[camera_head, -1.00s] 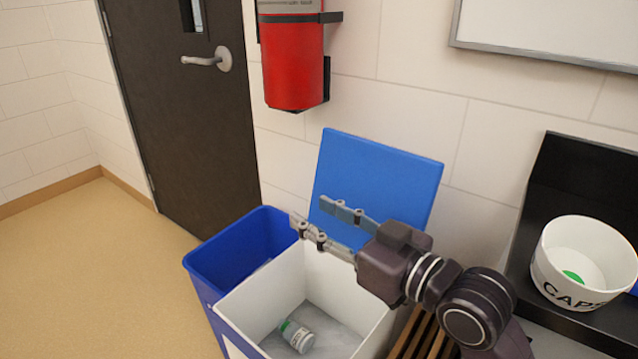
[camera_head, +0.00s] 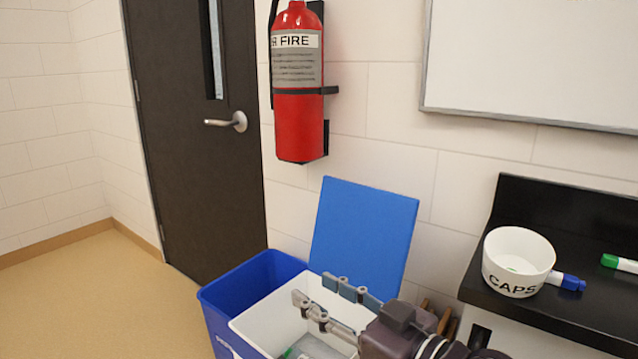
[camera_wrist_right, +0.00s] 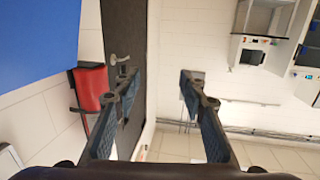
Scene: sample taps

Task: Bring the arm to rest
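My right gripper (camera_head: 328,299) is over the white bin (camera_head: 262,327) in the head view, its two fingers apart with nothing between them. In the right wrist view the same gripper (camera_wrist_right: 154,90) shows its fingers spread wide and empty. Inside the white bin, part of a container with a green end (camera_head: 290,353) shows at the bottom edge of the head view. My left gripper is in neither view.
A blue bin (camera_head: 225,300) stands beside the white one, with a raised blue lid (camera_head: 362,235) behind. A fire extinguisher (camera_head: 297,120) hangs on the wall. A black shelf (camera_head: 520,318) at right holds a white CAPS bowl (camera_head: 517,285), a blue-capped marker (camera_head: 567,282) and a green-capped marker (camera_head: 618,263).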

